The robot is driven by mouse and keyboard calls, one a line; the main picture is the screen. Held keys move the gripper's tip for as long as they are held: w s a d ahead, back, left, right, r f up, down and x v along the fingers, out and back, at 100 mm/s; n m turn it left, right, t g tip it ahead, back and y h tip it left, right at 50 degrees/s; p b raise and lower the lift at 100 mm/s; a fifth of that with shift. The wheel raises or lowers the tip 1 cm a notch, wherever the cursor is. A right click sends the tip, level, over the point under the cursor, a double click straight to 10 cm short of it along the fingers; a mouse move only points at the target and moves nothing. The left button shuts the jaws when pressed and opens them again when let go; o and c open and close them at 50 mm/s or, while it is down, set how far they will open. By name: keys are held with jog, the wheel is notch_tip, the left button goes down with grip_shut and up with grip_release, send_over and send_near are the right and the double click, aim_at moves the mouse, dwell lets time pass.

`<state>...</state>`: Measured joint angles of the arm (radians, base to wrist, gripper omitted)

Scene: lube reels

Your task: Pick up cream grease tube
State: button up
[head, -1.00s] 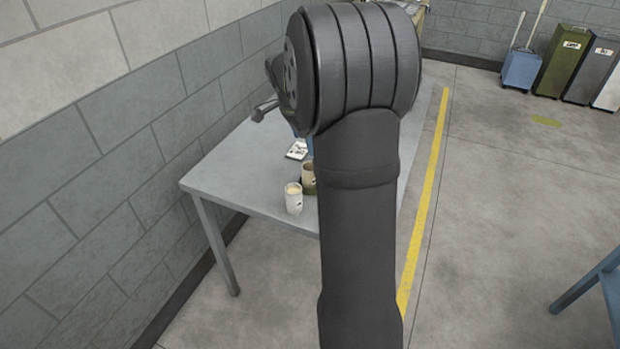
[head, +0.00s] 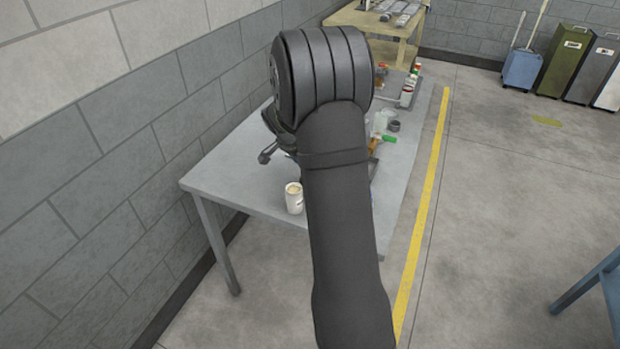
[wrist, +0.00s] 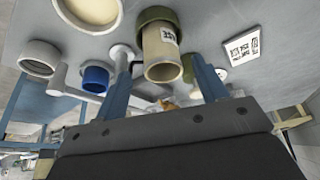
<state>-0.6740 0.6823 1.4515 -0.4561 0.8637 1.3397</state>
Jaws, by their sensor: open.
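A cream tube (wrist: 163,62) with an olive collar at one end and a printed label shows in the wrist view. It appears to be the cream grease tube. My gripper (wrist: 160,75) is open, with one blue finger on each side of the tube in the picture. I see no clear contact, and the depth between fingers and tube is hard to tell. In the head view my own arm hides the tube and the gripper.
A white cup-like container (head: 294,198) stands near the table's (head: 225,185) front edge. In the wrist view a blue-capped piece (wrist: 96,78), a pale round container (wrist: 40,57) and a printed card (wrist: 241,47) lie nearby. Bottles (head: 407,93) stand farther back.

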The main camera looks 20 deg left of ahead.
jog(key=shift+x, duration=2.7)
jog(key=shift+w+r, duration=0.1)
jog(key=shift+w, duration=0.05)
jog(key=c, duration=1.1)
jog(key=shift+o, duration=0.2)
